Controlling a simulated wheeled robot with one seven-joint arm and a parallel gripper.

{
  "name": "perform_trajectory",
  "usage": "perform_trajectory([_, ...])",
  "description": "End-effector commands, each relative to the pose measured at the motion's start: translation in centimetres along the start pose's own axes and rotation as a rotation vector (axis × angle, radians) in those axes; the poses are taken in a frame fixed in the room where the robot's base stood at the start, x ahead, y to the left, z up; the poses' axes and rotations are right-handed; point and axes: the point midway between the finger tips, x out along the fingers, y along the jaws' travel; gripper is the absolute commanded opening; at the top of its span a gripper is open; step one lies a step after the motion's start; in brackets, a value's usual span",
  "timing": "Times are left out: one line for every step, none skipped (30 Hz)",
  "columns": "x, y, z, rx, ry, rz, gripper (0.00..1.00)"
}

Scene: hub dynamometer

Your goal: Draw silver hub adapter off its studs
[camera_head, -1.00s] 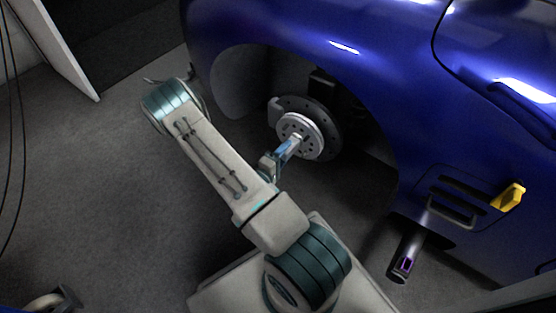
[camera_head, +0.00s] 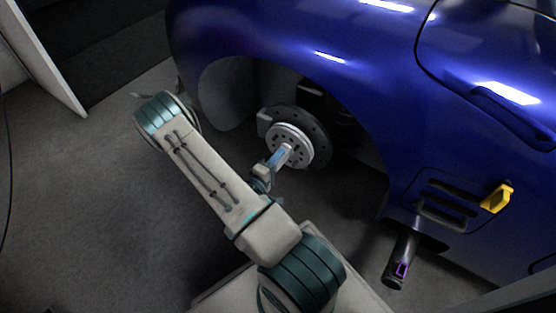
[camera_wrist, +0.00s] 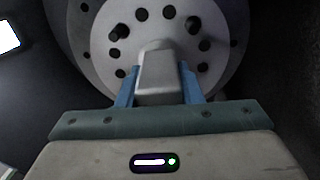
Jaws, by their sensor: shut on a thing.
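The silver hub adapter (camera_head: 293,137) is a round pale disc with a ring of holes, facing out from the dark brake disc (camera_head: 318,131) in the wheel arch. In the wrist view the adapter (camera_wrist: 103,62) fills the upper middle, with its blocky central nose (camera_wrist: 158,65) pointing at me. Dark stud ends (camera_wrist: 118,31) stick out at its left and right. My gripper (camera_head: 282,156) is shut on the nose; in the wrist view its blue fingers (camera_wrist: 160,88) press both sides. Whether a gap lies behind the adapter is not clear.
The blue car body (camera_head: 300,40) arches over the hub. A yellow block (camera_head: 497,198) sits on its side, and a dark cylinder with a purple-lit mark (camera_head: 401,262) juts out below. A white panel (camera_head: 45,55) stands at the far left. Grey floor (camera_head: 70,190) is free on the left.

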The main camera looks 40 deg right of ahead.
Motion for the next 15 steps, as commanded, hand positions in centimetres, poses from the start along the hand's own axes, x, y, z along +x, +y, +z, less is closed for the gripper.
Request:
perform_trajectory([-0.1,0.1,0.0,0.0,0.001,0.004,0.0])
perform_trajectory([-0.2,0.1,0.0,0.0,0.001,0.003,0.0])
perform_trajectory([-0.4,0.1,0.0,0.0,0.001,0.003,0.0])
perform_trajectory([-0.5,0.1,0.0,0.0,0.001,0.003,0.0])
perform_trajectory([-0.6,0.1,0.0,0.0,0.001,0.003,0.0])
perform_trajectory([-0.8,0.1,0.0,0.0,0.0,0.003,0.0])
perform_trajectory([-0.9,0.1,0.0,0.0,0.0,0.003,0.0])
perform_trajectory([-1.0,0.1,0.0,0.0,0.0,0.003,0.0])
perform_trajectory([-1.1,0.1,0.0,0.0,0.0,0.002,0.0])
perform_trajectory([-1.2,0.1,0.0,0.0,0.001,0.002,0.0])
perform_trajectory([-1.3,0.1,0.0,0.0,0.001,0.002,0.0])
perform_trajectory([-1.4,0.1,0.0,0.0,0.001,0.002,0.0])
perform_trajectory([-1.5,0.1,0.0,0.0,0.001,0.002,0.0])
perform_trajectory([-1.6,0.1,0.0,0.0,0.001,0.002,0.0])
perform_trajectory([-1.8,0.1,0.0,0.0,0.001,0.002,0.0])
